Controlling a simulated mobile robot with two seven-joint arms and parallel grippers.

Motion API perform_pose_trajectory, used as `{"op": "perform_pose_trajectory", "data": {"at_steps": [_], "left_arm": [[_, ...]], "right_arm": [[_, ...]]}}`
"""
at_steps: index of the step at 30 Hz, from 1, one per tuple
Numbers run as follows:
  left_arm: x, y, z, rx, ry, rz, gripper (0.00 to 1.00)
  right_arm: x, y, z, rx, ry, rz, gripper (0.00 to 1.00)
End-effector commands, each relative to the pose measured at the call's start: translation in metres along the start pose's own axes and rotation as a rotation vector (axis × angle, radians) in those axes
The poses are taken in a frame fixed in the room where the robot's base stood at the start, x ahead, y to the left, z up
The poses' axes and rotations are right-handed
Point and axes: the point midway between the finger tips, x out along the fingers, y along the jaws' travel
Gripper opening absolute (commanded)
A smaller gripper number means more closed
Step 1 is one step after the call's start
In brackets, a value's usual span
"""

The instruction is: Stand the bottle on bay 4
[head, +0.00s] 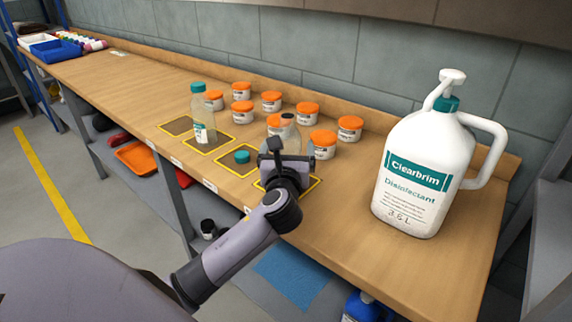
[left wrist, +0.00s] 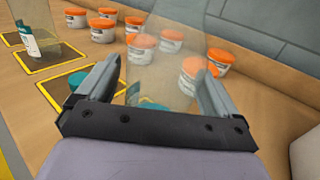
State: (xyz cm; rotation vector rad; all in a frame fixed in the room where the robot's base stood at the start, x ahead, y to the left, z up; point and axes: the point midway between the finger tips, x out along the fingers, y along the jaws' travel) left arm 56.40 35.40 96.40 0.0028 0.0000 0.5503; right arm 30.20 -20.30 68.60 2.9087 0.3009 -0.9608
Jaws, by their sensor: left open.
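A clear bottle (head: 279,128) without a lid stands at my left gripper (head: 285,160), its lower part hidden by the gripper in the head view. In the left wrist view the clear bottle (left wrist: 165,65) is between the open fingers, and a teal patch shows low on it. A yellow-outlined bay (head: 317,184), the rightmost of the row, lies beneath the gripper; the bottle's base is hidden, so its contact there cannot be told. A teal cap (head: 242,157) lies on the bay to the left. Another clear bottle with a teal cap (head: 201,112) stands further left. The bay numbers are unreadable.
Several orange-lidded jars (head: 323,144) stand behind the bays. A large white disinfectant jug (head: 425,165) stands to the right. The leftmost bay (head: 178,127) is empty. A blue tray (head: 55,51) sits at the far left end of the bench.

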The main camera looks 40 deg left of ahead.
Motion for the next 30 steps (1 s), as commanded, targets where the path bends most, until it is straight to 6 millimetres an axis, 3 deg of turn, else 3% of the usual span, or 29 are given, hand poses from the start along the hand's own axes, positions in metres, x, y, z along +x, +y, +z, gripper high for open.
{"op": "perform_pose_trajectory", "data": {"at_steps": [16, 21, 30], "left_arm": [[-0.099, -0.001, -0.001, -0.001, 0.003, -0.002, 0.94], [-0.112, 0.0, -0.001, -0.001, 0.001, -0.001, 0.94], [-0.114, 0.0, 0.0, -0.001, 0.001, 0.0, 0.94]], "right_arm": [[0.0, 0.0, -0.001, 0.0, 0.0, 0.0, 0.43], [0.0, 0.0, 0.0, 0.0, 0.0, 0.0, 0.43], [0.0, 0.0, 0.0, 0.0, 0.0, 0.0, 0.43]]}}
